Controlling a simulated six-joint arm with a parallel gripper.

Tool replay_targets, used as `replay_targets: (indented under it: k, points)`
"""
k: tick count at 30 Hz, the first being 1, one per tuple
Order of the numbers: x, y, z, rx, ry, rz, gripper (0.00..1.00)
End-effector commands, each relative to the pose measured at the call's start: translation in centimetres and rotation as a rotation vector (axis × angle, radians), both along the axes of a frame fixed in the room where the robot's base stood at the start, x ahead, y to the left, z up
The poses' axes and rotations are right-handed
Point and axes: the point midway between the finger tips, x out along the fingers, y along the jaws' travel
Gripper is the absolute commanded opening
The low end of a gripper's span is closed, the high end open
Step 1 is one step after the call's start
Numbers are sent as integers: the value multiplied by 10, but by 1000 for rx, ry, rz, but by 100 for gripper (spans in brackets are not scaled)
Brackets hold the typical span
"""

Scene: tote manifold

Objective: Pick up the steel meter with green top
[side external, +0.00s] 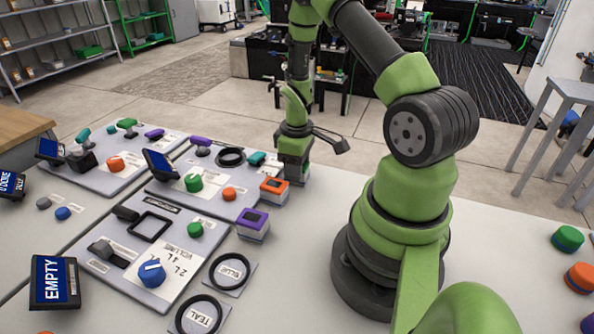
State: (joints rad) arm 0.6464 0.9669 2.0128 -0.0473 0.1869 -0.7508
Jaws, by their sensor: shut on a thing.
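The steel meter with green top (293,148) stands at the far end of a short row of meters, past the orange one, at the table's back edge. My gripper (294,141) points straight down over it and is shut on it. The fingers are small and blend with the green top, so their exact contact is hard to see. The meter's grey lower body shows below. Whether its base touches the table I cannot tell.
A meter with an orange top (273,187) is close beside it, and one with a purple top (252,220) stands nearer. Panels with knobs, black rings and tilted displays fill the left. Green and orange knobs (568,238) lie at the far right. The table near my base is clear.

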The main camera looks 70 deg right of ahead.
Motion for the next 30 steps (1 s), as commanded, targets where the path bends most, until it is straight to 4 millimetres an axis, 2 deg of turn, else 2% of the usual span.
replay_targets:
  k: [8,11,18,23,26,30]
  points:
    - [1,0,10,-2,-2,1,16]
    - [1,-1,23,-3,-4,2,16]
    - [1,-1,68,-5,-6,0,16]
    - [2,0,91,-3,-4,1,16]
    - [10,2,97,-2,-2,4,16]
    - [47,16,99,-2,0,9,16]
